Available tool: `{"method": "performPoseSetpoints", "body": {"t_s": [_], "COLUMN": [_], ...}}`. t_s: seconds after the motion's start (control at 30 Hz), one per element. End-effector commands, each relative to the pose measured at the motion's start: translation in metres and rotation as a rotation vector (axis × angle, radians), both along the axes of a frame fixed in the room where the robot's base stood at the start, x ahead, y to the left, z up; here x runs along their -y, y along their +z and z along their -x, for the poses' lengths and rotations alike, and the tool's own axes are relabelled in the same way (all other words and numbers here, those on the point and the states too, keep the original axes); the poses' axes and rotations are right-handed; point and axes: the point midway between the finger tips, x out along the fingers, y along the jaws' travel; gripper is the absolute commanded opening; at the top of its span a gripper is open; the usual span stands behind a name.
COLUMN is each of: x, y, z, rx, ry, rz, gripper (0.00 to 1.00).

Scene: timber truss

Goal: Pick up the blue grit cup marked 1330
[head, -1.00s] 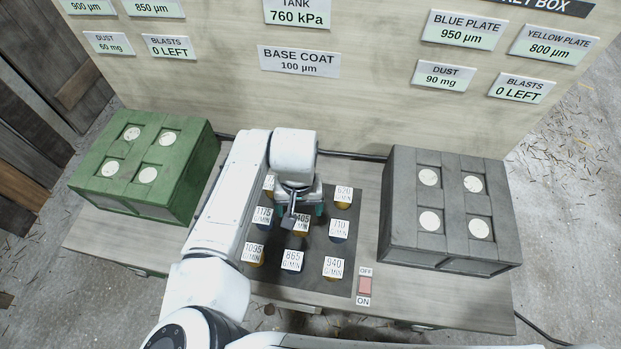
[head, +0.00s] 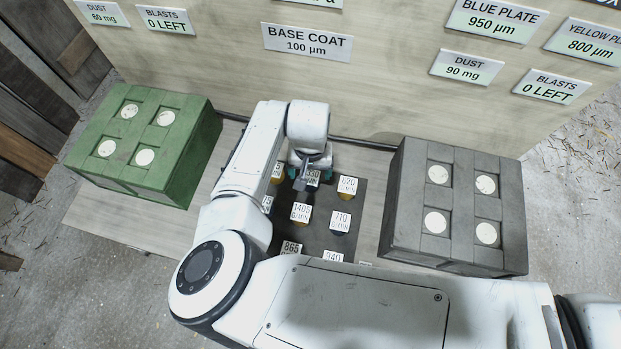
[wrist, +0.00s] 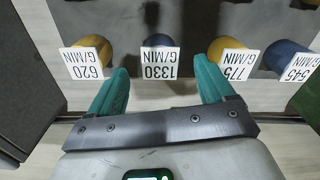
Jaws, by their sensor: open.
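The blue grit cup marked 1330 (wrist: 157,41) stands on the dark mat in the wrist view, its white label facing the camera. In the wrist view my gripper (wrist: 161,66) is open, with one teal finger on each side of the 1330 label. The fingers hold nothing. I cannot tell how far the fingertips are above the cup.
A yellow cup marked 620 (wrist: 92,46) stands on one side. Another yellow cup (wrist: 225,47), its label partly hidden, and a blue cup marked 545 (wrist: 285,55) stand on the other. A green box (head: 190,150) and a grey box (head: 400,210) flank the mat (head: 325,235).

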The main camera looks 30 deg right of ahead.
Motion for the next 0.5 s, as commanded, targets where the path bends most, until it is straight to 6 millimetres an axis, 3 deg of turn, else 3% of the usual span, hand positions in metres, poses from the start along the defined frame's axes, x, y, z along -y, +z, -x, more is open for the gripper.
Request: {"method": "performPoseSetpoints", "body": {"t_s": [0.3,0.5], "x": [0.001,0.001], "y": [-0.041,-0.046], "z": [-0.001,-0.001], "rx": [-0.001,-0.001], "ry": [0.001,0.001], "rz": [-0.001,-0.001], "gripper": [0.82,0.82]}}
